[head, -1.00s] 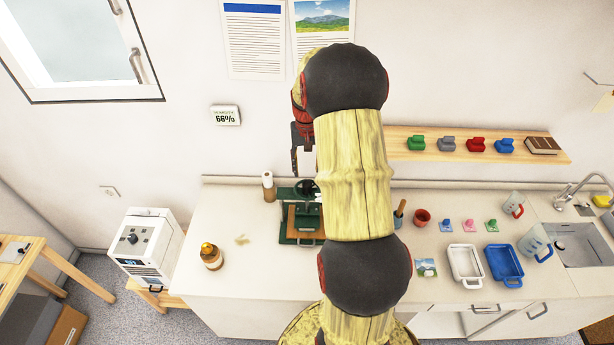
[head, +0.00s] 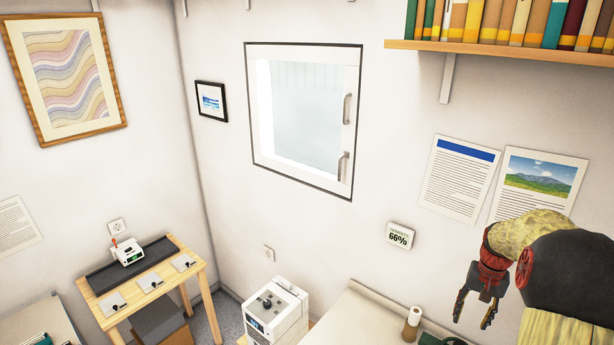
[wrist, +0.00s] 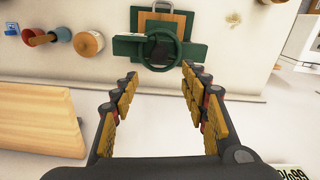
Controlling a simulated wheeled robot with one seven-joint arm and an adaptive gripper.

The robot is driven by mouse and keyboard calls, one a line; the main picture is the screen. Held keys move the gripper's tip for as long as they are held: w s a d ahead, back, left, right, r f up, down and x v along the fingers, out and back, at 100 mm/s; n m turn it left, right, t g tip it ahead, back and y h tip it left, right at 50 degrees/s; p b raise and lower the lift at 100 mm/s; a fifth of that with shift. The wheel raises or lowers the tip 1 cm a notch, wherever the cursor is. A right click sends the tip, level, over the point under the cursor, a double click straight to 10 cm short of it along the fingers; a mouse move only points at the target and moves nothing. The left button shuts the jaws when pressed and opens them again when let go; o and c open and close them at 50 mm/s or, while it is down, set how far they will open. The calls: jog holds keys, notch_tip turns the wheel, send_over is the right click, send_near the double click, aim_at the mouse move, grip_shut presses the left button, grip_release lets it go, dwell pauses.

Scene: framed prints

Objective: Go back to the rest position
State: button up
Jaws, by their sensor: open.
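My gripper (head: 474,308) hangs at the lower right of the head view, fingers pointing down. Its two fingers are apart with nothing between them. In the wrist view my gripper (wrist: 160,115) also shows open and empty, with the white wall and the counter's back edge beyond the fingers. The green press with a round handwheel (wrist: 160,48) stands on the counter past the fingertips. In the head view only a small part of the green press (head: 440,338) shows at the bottom edge.
A shelf of books (head: 490,50) is on the wall above my arm. Two prints hang beside the arm, with a humidity display (head: 401,236) to their left. A paper roll (head: 412,325) stands on the counter. A white machine (head: 275,312) and wooden table (head: 150,285) are further left.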

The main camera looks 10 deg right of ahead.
jog(key=s+a+f+n+t+b, duration=0.1)
jog(key=s+a+b, duration=0.4)
jog(key=a, duration=0.7)
jog(key=s+a+f+n+t+b, duration=0.1)
jog(key=s+a+n+t+b, duration=0.1)
jog(key=s+a+n+b, duration=0.3)
jog(key=s+a+f+n+t+b, duration=0.1)
jog(key=s+a+b, duration=0.5)
jog(key=a, duration=1.5)
jog(key=n+t+b, duration=0.1)
jog(key=b, duration=0.3)
jog(key=shift+a+n+t+b, duration=0.15)
jog(key=shift+n+t+b, duration=0.15)
jog(key=shift+n+b, duration=0.1)
jog(key=shift+c, duration=0.6)
